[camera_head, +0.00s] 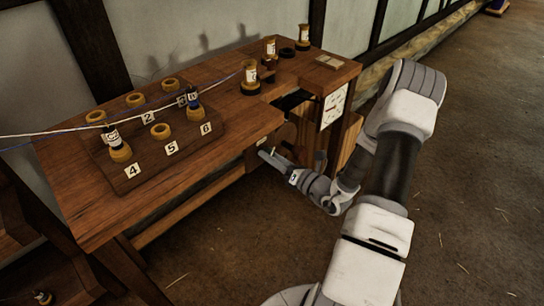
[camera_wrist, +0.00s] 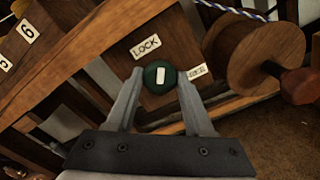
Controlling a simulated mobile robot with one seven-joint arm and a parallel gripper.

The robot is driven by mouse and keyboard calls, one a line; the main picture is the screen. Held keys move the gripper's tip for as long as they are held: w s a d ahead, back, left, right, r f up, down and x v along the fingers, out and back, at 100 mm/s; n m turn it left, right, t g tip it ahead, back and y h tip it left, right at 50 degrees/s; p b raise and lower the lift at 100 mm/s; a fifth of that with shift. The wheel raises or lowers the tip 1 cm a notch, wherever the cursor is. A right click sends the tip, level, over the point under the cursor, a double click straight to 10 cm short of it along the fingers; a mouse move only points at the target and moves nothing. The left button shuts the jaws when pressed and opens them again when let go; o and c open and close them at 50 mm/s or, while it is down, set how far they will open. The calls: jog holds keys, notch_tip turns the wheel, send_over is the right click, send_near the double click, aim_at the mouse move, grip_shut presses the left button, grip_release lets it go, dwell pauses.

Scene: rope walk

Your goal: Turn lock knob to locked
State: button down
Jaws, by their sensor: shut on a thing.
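The lock knob (camera_wrist: 153,83) is a small, round, dark green knob with a white bar, on the wooden bench front. My gripper (camera_wrist: 160,82) has one finger on each side of it and is shut on it. The white bar stands nearly upright in the wrist view. A "LOCK" label (camera_wrist: 146,47) sits above and slightly left of the knob. A second label, apparently "FREE" (camera_wrist: 197,72), sits to its right, partly behind a finger. In the head view my gripper (camera_head: 268,158) is at the bench's front edge, and I cannot make out the knob there.
A large wooden reel (camera_wrist: 250,50) with a handle is close right of my gripper. The bench (camera_head: 75,215) carries a numbered block (camera_head: 195,145) with several rings and bobbins. Strands cross above the left side. Floor at right is open.

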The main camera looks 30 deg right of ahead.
jog(key=shift+n+b, duration=0.6)
jog(key=shift+n, duration=2.9)
jog(key=shift+c, duration=1.6)
grip_release()
jog(key=p+v, duration=0.2)
jog(key=v, duration=1.5)
jog(key=shift+s, duration=0.25)
